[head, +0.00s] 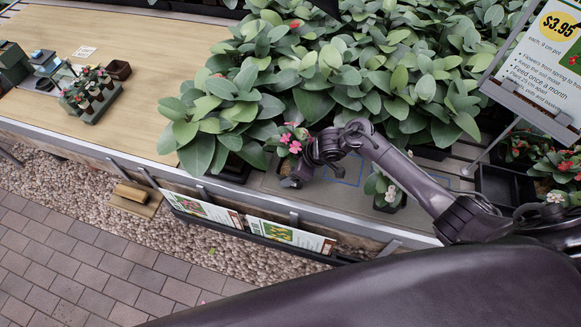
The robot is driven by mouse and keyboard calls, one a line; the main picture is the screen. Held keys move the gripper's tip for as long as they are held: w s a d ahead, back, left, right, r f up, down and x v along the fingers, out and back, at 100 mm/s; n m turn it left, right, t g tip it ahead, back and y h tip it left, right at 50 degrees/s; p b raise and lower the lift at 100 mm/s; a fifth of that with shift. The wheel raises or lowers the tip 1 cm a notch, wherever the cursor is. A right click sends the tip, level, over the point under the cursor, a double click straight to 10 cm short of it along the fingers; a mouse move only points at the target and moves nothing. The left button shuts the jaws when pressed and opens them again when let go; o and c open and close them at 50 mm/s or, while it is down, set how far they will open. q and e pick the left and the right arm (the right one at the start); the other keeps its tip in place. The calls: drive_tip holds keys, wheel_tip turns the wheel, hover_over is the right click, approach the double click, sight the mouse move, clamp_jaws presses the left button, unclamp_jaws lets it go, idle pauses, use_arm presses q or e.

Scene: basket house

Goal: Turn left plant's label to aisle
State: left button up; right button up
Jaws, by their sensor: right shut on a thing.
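A small potted plant with pink flowers (291,144) stands near the front edge of the bench, left of a second small potted plant with pale flowers (390,194). My right gripper (293,178) is at the pink-flowered plant, shut on it. The gripper and wrist hide most of its pot, and no label on it can be made out. A blue outlined square (346,170) is marked on the bench between the two plants. My left gripper is not in view.
Large leafy plants (345,75) crowd behind the small ones. A price sign (545,55) stands at the right, near black trays (505,186). A tray of small pots (97,101) sits on the bare wooden bench (150,45) at left. Brick paving (80,265) lies in front.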

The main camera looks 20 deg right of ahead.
drive_tip(key=o, duration=1.2)
